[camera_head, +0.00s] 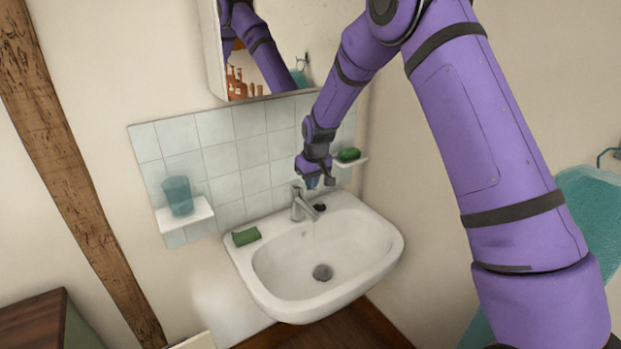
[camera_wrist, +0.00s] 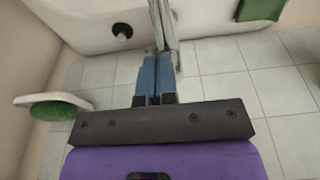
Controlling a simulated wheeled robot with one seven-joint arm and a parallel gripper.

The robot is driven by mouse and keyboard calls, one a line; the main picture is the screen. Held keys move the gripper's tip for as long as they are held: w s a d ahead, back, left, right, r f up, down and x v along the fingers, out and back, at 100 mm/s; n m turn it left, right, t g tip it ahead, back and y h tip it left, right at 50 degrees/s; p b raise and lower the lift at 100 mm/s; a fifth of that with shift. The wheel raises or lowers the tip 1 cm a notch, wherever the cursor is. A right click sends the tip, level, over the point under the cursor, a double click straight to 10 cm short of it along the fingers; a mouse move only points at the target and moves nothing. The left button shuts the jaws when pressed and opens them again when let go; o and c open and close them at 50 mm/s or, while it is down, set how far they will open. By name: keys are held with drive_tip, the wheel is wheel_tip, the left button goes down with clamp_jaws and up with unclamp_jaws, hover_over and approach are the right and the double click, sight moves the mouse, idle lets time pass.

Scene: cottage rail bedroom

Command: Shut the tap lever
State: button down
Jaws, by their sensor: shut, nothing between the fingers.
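The metal tap (camera_head: 301,207) stands at the back of the white washbasin (camera_head: 385,248), with its lever (camera_head: 297,190) on top. My gripper (camera_head: 320,184) is just right of the lever, near its height, fingers pointing down. In the wrist view, the blue fingers of my gripper (camera_wrist: 156,80) are together and empty. The tap (camera_wrist: 163,22) shows just beyond their tips; I cannot tell whether they touch it. The lever's exact angle is too small to read, and I cannot tell whether water runs.
A green soap (camera_head: 246,236) lies on the basin's left rim. A small black object (camera_head: 320,207) sits right of the tap. A mirror cabinet (camera_head: 212,50) hangs above.

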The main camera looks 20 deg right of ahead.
drive_tip(key=shift+s+d+f, duration=0.1)
drive_tip(key=shift+s+f, duration=0.15)
drive_tip(key=shift+f, duration=0.25)
